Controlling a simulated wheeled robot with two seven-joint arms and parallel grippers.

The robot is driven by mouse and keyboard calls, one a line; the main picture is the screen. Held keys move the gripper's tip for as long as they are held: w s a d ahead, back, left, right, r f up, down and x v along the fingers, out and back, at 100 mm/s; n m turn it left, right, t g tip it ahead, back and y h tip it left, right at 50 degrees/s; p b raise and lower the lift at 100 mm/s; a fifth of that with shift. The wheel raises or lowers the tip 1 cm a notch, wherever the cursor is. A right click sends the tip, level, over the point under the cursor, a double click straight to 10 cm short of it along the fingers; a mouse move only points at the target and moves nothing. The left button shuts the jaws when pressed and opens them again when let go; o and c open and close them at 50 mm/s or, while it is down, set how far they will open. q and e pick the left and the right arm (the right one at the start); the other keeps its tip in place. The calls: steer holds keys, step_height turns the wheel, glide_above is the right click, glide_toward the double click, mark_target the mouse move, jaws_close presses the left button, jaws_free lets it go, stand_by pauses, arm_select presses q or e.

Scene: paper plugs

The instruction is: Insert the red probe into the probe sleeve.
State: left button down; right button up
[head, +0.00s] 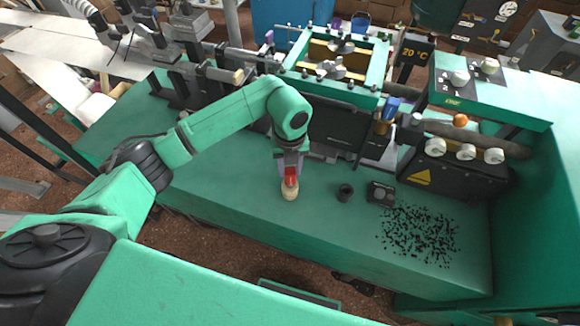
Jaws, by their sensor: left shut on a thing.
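My left gripper (290,172) points down over the green bench and is shut on the red probe (291,181). The fingers hide the probe's upper part. A cream rounded piece (289,194) shows directly below the red part. I cannot tell whether it belongs to the probe or stands on the bench. A short dark cylinder with an open top (345,193), which looks like the probe sleeve, stands upright on the bench to the right, apart from the gripper. My right gripper is not in view.
A small dark block (381,194) sits right of the cylinder. Black granules (418,235) are scattered on the bench at right. A green frame machine (335,65) and a dark box with white knobs (455,168) stand behind. The bench front (240,200) is clear.

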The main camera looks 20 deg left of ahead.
arm_select(q)
steer(key=shift+f+b, duration=0.7)
steer(key=shift+f, duration=0.15)
steer(key=shift+c, duration=2.1)
jaws_free()
steer(key=shift+r, duration=0.1)
steer(key=shift+r+p, duration=2)
steer(key=shift+r, duration=0.7)
